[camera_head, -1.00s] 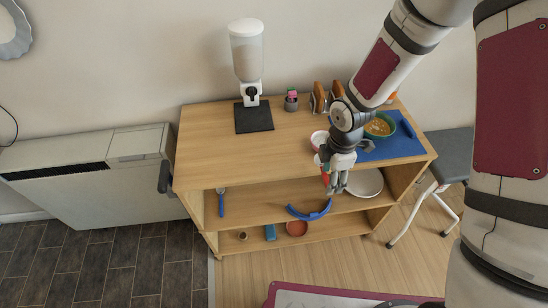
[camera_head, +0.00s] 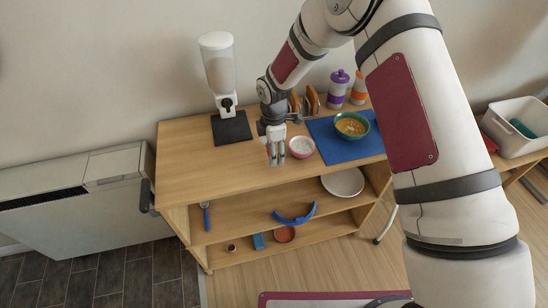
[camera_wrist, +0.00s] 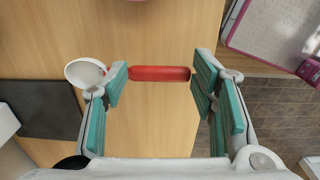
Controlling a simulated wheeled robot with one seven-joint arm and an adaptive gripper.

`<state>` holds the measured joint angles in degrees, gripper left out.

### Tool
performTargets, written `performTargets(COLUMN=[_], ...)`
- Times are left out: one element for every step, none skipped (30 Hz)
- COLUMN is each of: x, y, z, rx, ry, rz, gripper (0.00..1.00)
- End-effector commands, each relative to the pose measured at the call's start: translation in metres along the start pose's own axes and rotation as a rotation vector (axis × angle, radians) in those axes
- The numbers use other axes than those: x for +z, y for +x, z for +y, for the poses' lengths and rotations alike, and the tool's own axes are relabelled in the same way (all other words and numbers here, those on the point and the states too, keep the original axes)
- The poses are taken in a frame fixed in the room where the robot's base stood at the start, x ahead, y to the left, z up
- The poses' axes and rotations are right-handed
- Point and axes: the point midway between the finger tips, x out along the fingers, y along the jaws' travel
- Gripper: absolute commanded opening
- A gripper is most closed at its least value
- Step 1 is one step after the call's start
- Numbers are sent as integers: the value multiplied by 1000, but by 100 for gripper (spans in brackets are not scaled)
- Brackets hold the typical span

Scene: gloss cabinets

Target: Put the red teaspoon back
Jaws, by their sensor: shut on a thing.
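The red teaspoon has a red handle (camera_wrist: 160,73) and a pale, rounded bowl end (camera_wrist: 87,72) in the wrist view. My gripper (camera_wrist: 160,80) is shut on it, with the handle spanning the space between the teal finger pads; the left finger hides part of the spoon near its bowl. In the head view my gripper (camera_head: 276,155) points down over the front part of the wooden tabletop, just left of the pink-and-white bowl (camera_head: 302,147). The spoon cannot be made out in the head view.
A white dispenser (camera_head: 218,65) stands on a dark mat (camera_head: 231,129) at the back left. A green bowl (camera_head: 352,125) sits on the blue mat (camera_head: 333,147) to the right. Toast (camera_head: 312,100) and lidded containers (camera_head: 338,88) stand behind. The tabletop's left part is clear.

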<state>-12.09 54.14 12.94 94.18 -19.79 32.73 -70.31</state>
Motion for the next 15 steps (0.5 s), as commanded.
performTargets(x=[0,0,0,0,1,1,1,1,1,1,1,1,1,1,1], y=[10,15,20,23,26,29,31,32,33,33,33,33,33,33,33], z=[-5,-6,-6,-6,-5,-5,-5,-4,-4,-4,-4,-4,-4,-4,-4], rx=[-8,-9,-8,-8,-7,-6,-5,-5,-5,-5,-5,-5,-5,-5,-5], ry=[0,0,0,0,0,0,0,0,0,0,0,0,0,0,0], rz=[-1,-1,-1,-1,-1,-1,-1,-1,-1,-1,-1,-1,-1,-1,-1], gripper=[23,23,23,23,23,23,23,23,23,23,23,23,23,23,23])
